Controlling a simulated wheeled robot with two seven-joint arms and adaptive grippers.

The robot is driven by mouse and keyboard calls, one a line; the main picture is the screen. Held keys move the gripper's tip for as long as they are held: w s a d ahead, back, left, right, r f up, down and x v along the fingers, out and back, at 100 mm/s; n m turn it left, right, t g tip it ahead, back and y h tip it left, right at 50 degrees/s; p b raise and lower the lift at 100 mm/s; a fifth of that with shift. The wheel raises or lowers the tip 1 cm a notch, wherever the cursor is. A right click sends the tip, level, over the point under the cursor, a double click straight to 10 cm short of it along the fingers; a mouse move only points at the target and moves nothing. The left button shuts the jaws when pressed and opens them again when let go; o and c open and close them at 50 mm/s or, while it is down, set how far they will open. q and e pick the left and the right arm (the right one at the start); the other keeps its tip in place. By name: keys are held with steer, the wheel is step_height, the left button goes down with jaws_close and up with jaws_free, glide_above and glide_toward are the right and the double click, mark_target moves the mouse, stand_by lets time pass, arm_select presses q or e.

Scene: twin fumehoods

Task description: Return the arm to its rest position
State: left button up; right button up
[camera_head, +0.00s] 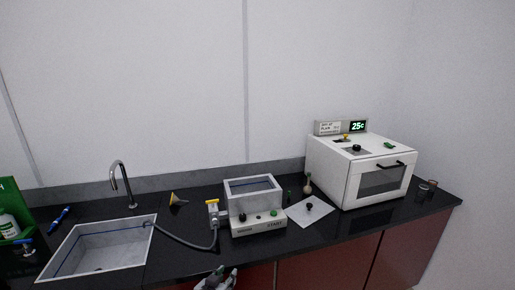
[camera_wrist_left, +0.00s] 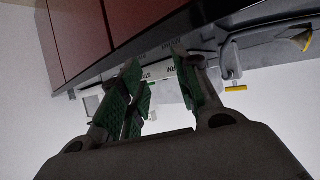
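My left gripper (camera_head: 217,278) shows at the bottom edge of the head view, in front of the counter's red cabinet fronts, and only its tip end is in the picture. In the left wrist view my left gripper (camera_wrist_left: 162,84) has its green-padded fingers spread apart, with nothing held between them. That view is turned over, with the counter edge and the bath with the START label (camera_wrist_left: 155,72) beyond the fingers. My right gripper is in neither view.
The black counter (camera_head: 185,258) holds a sink (camera_head: 115,270) with a tap at left, a water bath (camera_head: 258,229) in the middle and a white oven (camera_head: 345,180) reading 25c at right. A green rack stands far left.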

arm_select(q)
steer(key=s+a+f+g+y, duration=0.1)
steer(key=s+a+g, duration=0.25)
steer(key=s, duration=0.45)
steer(key=s+a+f+n+g+y, duration=0.15)
steer(key=s+a, duration=0.25)
steer(key=s, duration=0.5)
steer(key=s+a+m+g+y, duration=0.1)
steer(key=s+a+g, duration=0.25)
steer(key=s, duration=0.45)
step_height(320, 180, down, 38)
steer(key=s+a+r+b, duration=0.1)
steer(key=s+a+b, duration=0.1)
steer(key=b, duration=0.3)
steer(key=s+a+f+g+b, duration=0.1)
steer(key=s+a+f+b, duration=0.1)
steer(key=s+f, duration=0.8)
steer(key=s+a+f+g+b, duration=0.1)
steer(key=s+a+f+b, duration=0.2)
steer(key=s+f, duration=0.8)
step_height(320, 180, down, 5)
steer(key=shift+s+a+r, duration=0.1)
steer(key=shift+s+a, duration=0.1)
steer(key=shift+a, duration=0.3)
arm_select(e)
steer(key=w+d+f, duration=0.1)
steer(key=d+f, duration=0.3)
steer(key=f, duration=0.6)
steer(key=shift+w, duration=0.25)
